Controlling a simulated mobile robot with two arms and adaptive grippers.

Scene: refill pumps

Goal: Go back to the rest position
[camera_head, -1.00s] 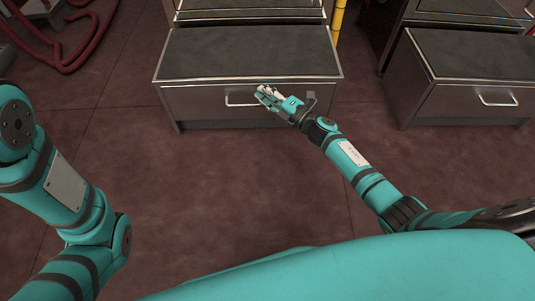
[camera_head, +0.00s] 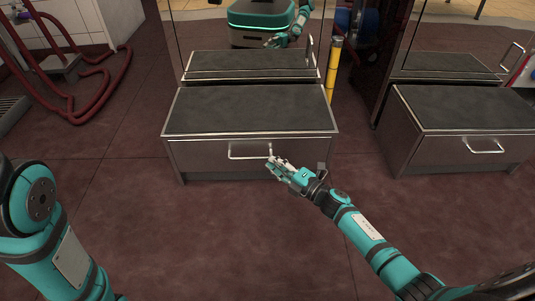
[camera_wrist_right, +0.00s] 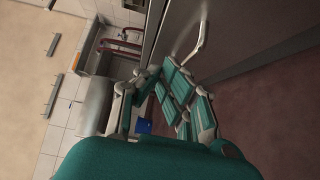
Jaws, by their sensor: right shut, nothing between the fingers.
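My right gripper (camera_head: 279,167) is shut and empty in the head view. It shows in front of the grey drawer front, just below the right end of the drawer's metal handle (camera_head: 249,156). In the right wrist view its teal fingers (camera_wrist_right: 158,82) show beside the handle (camera_wrist_right: 191,39), with no grip on it visible. My right arm reaches up from the lower right of the head view. My left arm comes in at the lower left, and its gripper is out of the picture.
A step-like drawer unit (camera_head: 240,112) with a dark top stands ahead, below a reflective panel. A second drawer unit (camera_head: 465,107) is at the right. A yellow post (camera_head: 332,70) stands between them. Red hoses (camera_head: 88,100) lie at the upper left. The near floor (camera_head: 190,230) is clear.

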